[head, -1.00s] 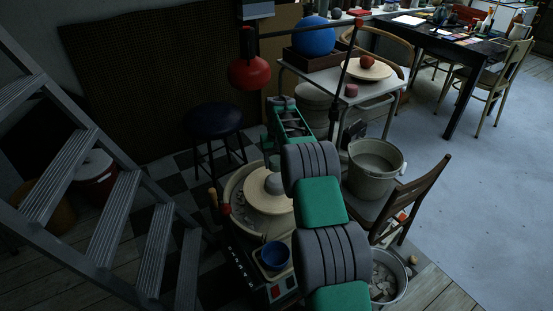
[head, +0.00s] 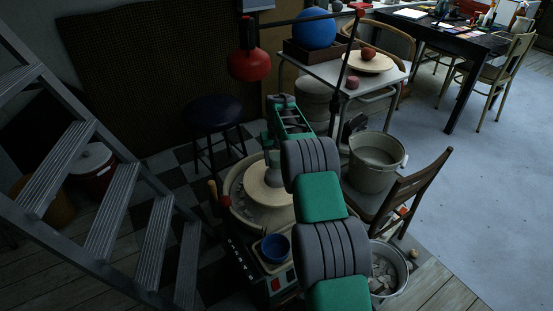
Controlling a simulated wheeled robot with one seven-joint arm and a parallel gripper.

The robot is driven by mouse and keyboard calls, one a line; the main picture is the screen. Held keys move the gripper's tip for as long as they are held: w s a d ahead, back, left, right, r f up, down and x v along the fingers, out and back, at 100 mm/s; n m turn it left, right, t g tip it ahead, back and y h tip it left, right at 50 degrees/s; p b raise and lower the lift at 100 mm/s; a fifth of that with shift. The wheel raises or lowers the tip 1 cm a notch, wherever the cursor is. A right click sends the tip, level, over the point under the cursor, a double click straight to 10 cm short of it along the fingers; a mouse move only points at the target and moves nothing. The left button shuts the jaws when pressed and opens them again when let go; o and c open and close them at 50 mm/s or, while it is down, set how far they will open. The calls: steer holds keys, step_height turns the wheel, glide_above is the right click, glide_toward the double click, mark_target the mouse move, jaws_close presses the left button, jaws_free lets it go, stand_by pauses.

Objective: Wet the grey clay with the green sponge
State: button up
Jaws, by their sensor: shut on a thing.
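The grey clay (head: 273,162) shows as a small pale lump at the far edge of the round wheel head (head: 264,188), seemingly above the disc. My gripper (head: 272,146) is directly over this lump at the end of my green arm. It appears shut on the grey clay, though the fingers are small, dark and partly hidden. The middle of the wheel head is bare. I cannot make out the green sponge.
A blue bowl (head: 276,248) stands at the wheel's front. A large bucket (head: 376,180) and a wooden chair (head: 412,190) are on the right. A dark stool (head: 215,117) stands behind left, and a stepladder (head: 105,211) fills the left. A metal table (head: 318,70) is behind.

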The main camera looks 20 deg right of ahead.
steer(key=shift+s+f+b, duration=0.1)
steer(key=shift+f+b, duration=0.3)
steer(key=shift+f, duration=0.9)
stand_by(3.4)
steer(key=shift+r, duration=0.1)
steer(key=shift+r+p, duration=2.6)
steer(key=shift+r, duration=1.5)
steer(key=shift+f, duration=0.1)
